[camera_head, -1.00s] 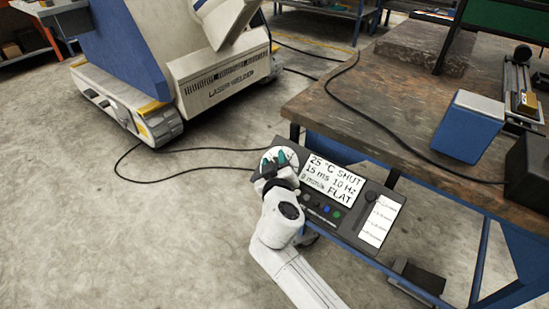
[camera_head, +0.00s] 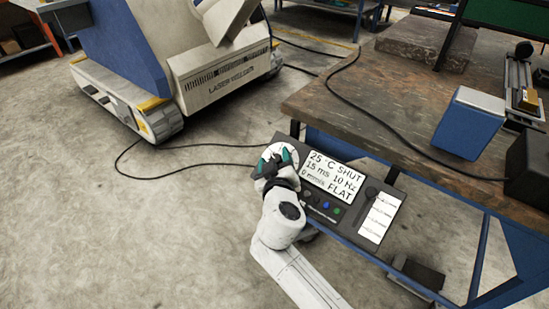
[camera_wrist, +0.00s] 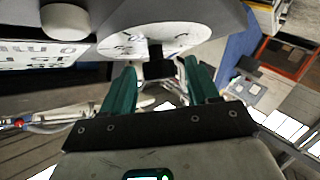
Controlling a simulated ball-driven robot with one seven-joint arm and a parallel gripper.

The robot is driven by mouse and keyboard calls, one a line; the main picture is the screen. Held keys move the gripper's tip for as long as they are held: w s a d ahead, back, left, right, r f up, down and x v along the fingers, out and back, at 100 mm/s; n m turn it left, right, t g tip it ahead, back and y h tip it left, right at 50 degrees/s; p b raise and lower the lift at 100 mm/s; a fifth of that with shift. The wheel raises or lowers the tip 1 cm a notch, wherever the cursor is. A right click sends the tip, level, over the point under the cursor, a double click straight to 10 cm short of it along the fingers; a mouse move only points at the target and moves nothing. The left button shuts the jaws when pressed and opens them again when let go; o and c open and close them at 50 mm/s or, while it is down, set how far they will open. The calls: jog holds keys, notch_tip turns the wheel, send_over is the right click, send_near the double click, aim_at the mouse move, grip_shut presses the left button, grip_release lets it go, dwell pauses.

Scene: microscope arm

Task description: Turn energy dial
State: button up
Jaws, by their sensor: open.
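The control panel (camera_head: 348,228) is a dark box at the table's front edge. Its screen (camera_head: 333,179) reads 25 °C, SHUT, 15 ms, 10 Hz, 0 mm/s and FLAT. A round white dial plate with black marks (camera_wrist: 190,38) is at the panel's left end; the head view shows it partly behind my gripper (camera_head: 277,160). In the wrist view, a black knob (camera_wrist: 155,52) stands out from the plate. My gripper (camera_wrist: 160,80) is open, its green fingers on either side of the knob's line. Whether the fingertips touch the knob cannot be told.
Several small coloured buttons (camera_head: 326,206) and a white label strip (camera_head: 379,218) are on the panel. The worn table (camera_head: 400,112) behind holds a blue box (camera_head: 467,128). The laser welder (camera_head: 215,75) stands at the back left; open floor lies to the left.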

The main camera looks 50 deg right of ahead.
jog(key=v, duration=0.9)
jog(key=shift+s+a+r, duration=0.15)
jog(key=shift+s+a, duration=0.05)
jog(key=shift+a, duration=0.05)
